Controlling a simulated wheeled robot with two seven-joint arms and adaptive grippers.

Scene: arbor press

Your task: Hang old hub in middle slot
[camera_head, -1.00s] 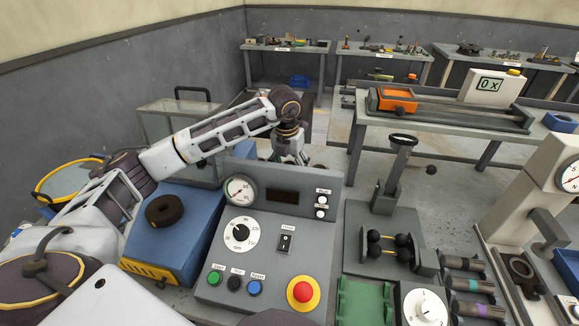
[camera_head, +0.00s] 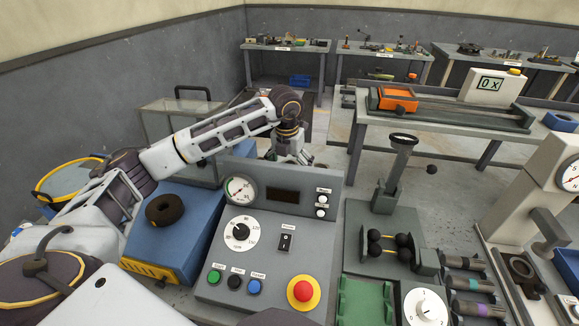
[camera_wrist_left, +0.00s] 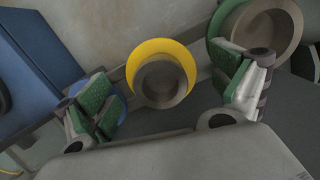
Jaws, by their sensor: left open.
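In the left wrist view, a grey cup-shaped hub with a yellow flange (camera_wrist_left: 163,73) sits between and beyond the fingers of my open left gripper (camera_wrist_left: 168,95). No contact between fingers and hub shows. A larger hub with a green rim (camera_wrist_left: 262,32) is at the upper right, partly behind the right finger. A blue-rimmed piece (camera_wrist_left: 119,108) is mostly hidden behind the left finger. I cannot tell which is the old hub, and the slots are not clearly visible. In the head view my left gripper (camera_head: 290,153) is behind the control panel, its fingertips mostly hidden. My right gripper is not in view.
The control panel (camera_head: 262,235) stands in front of my left gripper. A small press with a black-knobbed lever (camera_head: 395,185) stands to the right.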

